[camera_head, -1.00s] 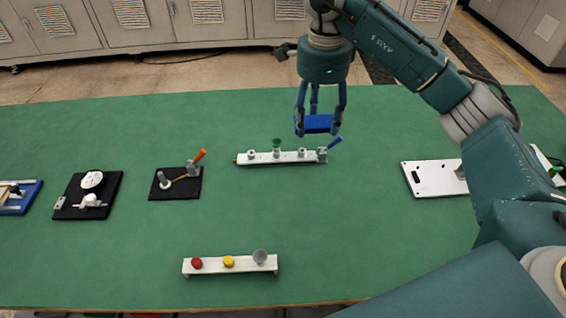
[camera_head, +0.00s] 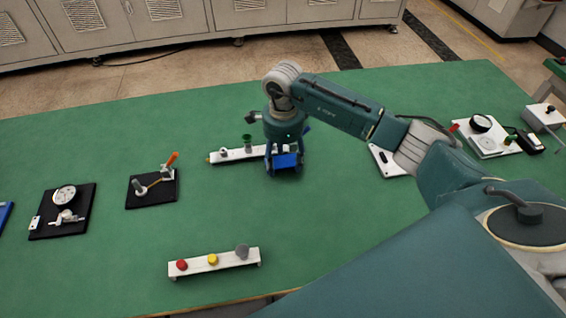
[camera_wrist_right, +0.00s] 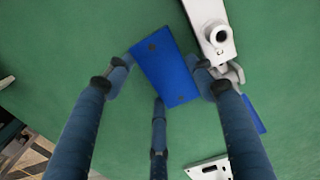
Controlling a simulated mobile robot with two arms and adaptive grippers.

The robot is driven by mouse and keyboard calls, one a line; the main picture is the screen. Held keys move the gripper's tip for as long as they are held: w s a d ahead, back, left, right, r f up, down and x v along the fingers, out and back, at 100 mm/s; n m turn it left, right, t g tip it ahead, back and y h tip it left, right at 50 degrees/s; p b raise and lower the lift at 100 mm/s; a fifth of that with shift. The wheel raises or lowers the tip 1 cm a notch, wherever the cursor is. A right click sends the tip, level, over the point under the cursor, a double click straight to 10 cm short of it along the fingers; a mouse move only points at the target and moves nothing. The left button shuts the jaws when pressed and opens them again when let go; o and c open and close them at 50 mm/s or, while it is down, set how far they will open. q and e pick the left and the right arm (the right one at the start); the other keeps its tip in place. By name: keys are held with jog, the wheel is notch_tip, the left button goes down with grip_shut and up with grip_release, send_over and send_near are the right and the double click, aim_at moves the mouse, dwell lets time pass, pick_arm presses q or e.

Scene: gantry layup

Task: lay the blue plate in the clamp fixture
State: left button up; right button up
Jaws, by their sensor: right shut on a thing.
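The blue plate (camera_head: 287,160) is in my right gripper (camera_head: 284,167), held near the right end of a long white rail fixture (camera_head: 228,155). The rail bears a green knob and a blue-handled clamp, partly hidden behind the gripper. In the right wrist view the plate (camera_wrist_right: 168,70) lies between the fingers of the gripper (camera_wrist_right: 160,80), with the white rail (camera_wrist_right: 208,20) close to its right. A black base with an orange-handled clamp (camera_head: 158,182) stands further left. I cannot tell which of the two is the clamp fixture. My left gripper is out of view.
A low white stand (camera_head: 228,261) with red, yellow and grey knobs is near the front edge. A black dial-gauge base (camera_head: 80,222) is at left. A white plate (camera_head: 386,163) is partly behind my arm. The green table (camera_head: 215,215) is clear in the middle.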

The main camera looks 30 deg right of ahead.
jog(key=shift+f, duration=0.95)
jog(key=shift+f, duration=0.2)
jog(key=o, duration=1.1)
jog(key=shift+c, duration=0.2)
jog(key=shift+r, duration=0.1)
